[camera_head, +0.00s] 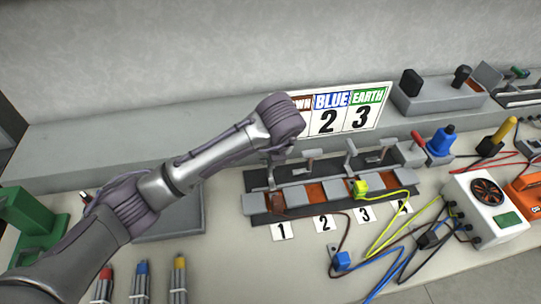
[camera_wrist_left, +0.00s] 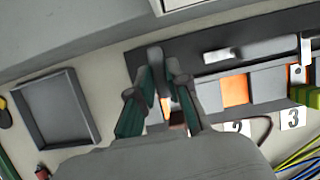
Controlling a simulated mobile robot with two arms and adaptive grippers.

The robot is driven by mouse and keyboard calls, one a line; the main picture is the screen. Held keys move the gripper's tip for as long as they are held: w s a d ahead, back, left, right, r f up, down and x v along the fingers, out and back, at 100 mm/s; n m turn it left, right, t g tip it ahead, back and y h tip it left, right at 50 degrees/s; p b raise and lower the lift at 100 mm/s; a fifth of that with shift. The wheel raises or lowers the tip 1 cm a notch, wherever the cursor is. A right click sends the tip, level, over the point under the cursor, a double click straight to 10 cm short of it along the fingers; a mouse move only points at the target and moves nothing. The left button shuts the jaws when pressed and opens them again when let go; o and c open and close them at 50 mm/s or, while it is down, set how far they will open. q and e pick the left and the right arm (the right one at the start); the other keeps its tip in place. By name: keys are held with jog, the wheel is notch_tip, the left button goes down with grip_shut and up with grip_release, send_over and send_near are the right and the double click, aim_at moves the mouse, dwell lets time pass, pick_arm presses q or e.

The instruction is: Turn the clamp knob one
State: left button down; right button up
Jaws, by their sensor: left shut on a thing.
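A dark rail with a row of grey clamps (camera_head: 255,204) lies on the bench, with number cards in front, including card 1 (camera_head: 282,231). My left gripper (camera_wrist_left: 158,75) is over the clamp at the left end. Its green-padded fingers are shut on the upright grey knob of clamp one (camera_wrist_left: 154,53). In the head view my own wrist hides most of this knob and the fingertips. Other clamp levers, such as one (camera_head: 351,150) further right, stand free. My right gripper is in neither view.
A yellow-green plug (camera_head: 361,187) sits at a clamp further right, with loose wires in front. A grey tray (camera_wrist_left: 55,107) lies left of the clamps. A sign board (camera_head: 345,112) stands behind. A white box with a fan (camera_head: 486,208) is at right.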

pick_arm(q)
jog(key=c, duration=1.1)
grip_release()
jog(key=shift+v, duration=6.05)
jog(key=shift+r, duration=0.1)
